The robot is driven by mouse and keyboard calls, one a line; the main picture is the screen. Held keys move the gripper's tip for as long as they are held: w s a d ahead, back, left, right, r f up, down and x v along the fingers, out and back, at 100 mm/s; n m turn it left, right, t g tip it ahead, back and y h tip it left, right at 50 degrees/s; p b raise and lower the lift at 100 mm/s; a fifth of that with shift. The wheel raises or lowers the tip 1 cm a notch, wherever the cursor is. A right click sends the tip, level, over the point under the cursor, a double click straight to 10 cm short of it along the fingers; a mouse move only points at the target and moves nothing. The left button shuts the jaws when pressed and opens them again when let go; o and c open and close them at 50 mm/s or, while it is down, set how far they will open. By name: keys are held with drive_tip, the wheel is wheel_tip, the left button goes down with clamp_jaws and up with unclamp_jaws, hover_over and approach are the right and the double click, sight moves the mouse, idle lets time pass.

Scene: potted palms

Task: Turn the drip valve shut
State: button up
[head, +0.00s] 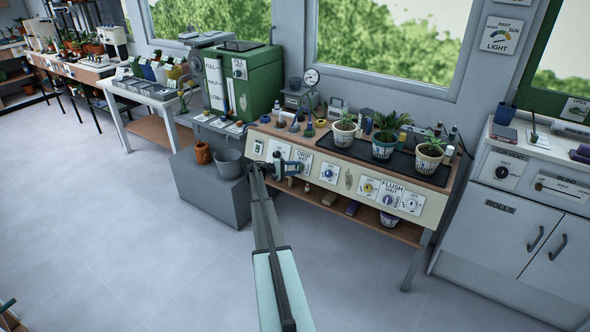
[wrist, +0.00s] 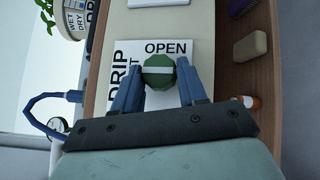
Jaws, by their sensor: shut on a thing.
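The drip valve (wrist: 159,82) is a round green knob with a pale stripe across it, in the middle of the wrist view. It sits on a white plate (wrist: 124,60) lettered DRIP and OPEN. The stripe runs level in that view, with OPEN just above the knob. My gripper (wrist: 160,74) has its blue fingers on either side of the knob and is shut on it. In the head view my gripper (head: 291,166) is at the bench's front panel beside the DRIP sign (head: 304,160), and the arm and fingers hide the knob there.
Other dials sit along the panel (head: 345,181), including the flush knob (head: 388,200). Potted palms (head: 385,135) stand on a black tray above. A grey bucket (head: 229,163) and a terracotta pot (head: 203,152) are on a grey block at left. The floor in front is clear.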

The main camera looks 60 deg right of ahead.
drive_tip(key=o, duration=1)
drive_tip(key=shift+o, duration=0.2)
drive_tip(key=shift+w+a, duration=0.1)
drive_tip(key=v, duration=1.3)
drive_tip(key=shift+a, duration=0.2)
drive_tip(key=shift+w, duration=0.2)
